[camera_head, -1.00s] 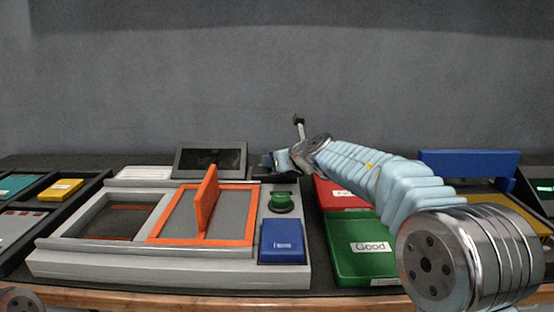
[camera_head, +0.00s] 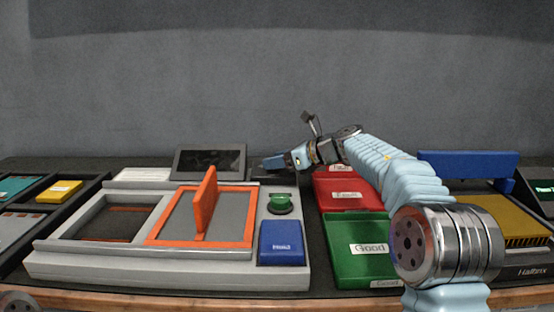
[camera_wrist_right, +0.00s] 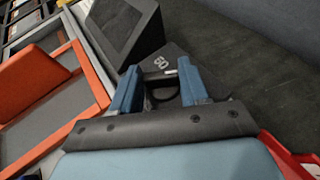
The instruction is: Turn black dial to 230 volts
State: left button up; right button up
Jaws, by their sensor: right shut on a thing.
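The black dial (camera_wrist_right: 162,88) sits on a dark plate (camera_wrist_right: 185,62) with a white marking that I cannot read for certain. The blue fingers of my right gripper (camera_wrist_right: 163,90) lie on either side of the dial and are shut on it. In the head view my right gripper (camera_head: 276,162) is at the back of the grey fixture, right of the dark screen (camera_head: 210,161). There it hides the dial. The dial's setting cannot be told. The screen also shows in the right wrist view (camera_wrist_right: 122,28), close beside the dial's plate. My left gripper is not in view.
The grey fixture (camera_head: 160,265) carries an orange upright plate (camera_head: 205,200), a green button (camera_head: 281,202) and a blue button (camera_head: 282,242). A red bin (camera_head: 345,192) and a green bin (camera_head: 365,248) stand to its right, below my right arm. A blue block (camera_head: 468,163) is further right.

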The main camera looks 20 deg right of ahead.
jog(key=shift+w+d+f+n+g+y, duration=0.15)
jog(key=shift+n+g+y, duration=0.6)
jog(key=shift+n+g, duration=0.4)
jog(key=shift+w+d+r+n+g+y, duration=0.1)
jog(key=shift+n+g+y, duration=0.65)
jog(key=shift+n+g, duration=0.35)
jog(key=shift+g, duration=0.25)
jog(key=o, duration=1.1)
jog(key=shift+c, duration=0.2)
